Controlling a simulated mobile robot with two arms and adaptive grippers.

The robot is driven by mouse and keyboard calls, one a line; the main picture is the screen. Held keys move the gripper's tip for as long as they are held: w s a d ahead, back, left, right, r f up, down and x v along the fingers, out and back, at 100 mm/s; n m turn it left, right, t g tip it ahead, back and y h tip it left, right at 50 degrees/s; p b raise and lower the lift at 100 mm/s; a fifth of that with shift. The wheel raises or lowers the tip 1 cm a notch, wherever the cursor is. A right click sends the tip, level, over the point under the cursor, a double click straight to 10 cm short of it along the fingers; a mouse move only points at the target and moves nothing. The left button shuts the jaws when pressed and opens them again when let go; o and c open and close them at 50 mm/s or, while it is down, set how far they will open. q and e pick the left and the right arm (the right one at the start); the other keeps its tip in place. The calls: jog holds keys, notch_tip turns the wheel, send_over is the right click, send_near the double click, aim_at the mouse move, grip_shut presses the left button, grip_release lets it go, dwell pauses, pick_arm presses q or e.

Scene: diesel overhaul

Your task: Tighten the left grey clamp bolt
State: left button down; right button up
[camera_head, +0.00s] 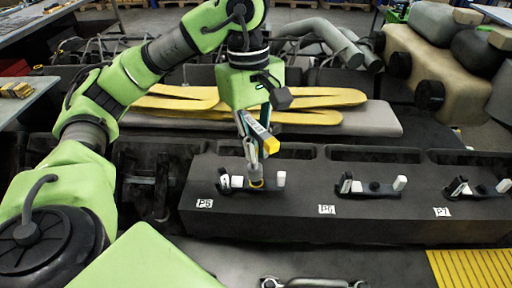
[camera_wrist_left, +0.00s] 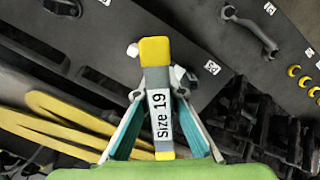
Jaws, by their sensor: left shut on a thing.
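In the head view the tool hangs down over the fixture at P5 (camera_head: 232,184). Light posts stand at the left (camera_head: 224,180) and right (camera_head: 280,179) of that fixture. The tool hides the fixture's middle, so I cannot tell whether it sits on a bolt. My right gripper is out of view.
Similar fixtures stand at P6 (camera_head: 356,187) and P7 (camera_head: 470,190) on the same dark block (camera_head: 320,222). Yellow flat parts (camera_head: 318,98) lie behind the block. A metal rod-like part (camera_head: 312,283) lies at the front, and a yellow ribbed panel (camera_head: 470,268) at front right.

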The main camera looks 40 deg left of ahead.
pick_arm(q)
jog(key=n, duration=0.5)
jog(key=shift+w+n+t+b, duration=0.1)
jog(key=shift+n+t+b, duration=0.25)
jog(key=shift+n+t, duration=0.05)
jog(key=n, duration=0.6)
jog(key=shift+w+t, duration=0.1)
jog(key=shift+t, duration=0.2)
jog(key=n, duration=0.7)
jog(key=shift+w+t+y, duration=0.15)
jog(key=shift+t+y, duration=0.15)
jog(key=shift+y, duration=0.1)
jog(key=n+p, duration=0.1)
jog(key=n, duration=0.3)
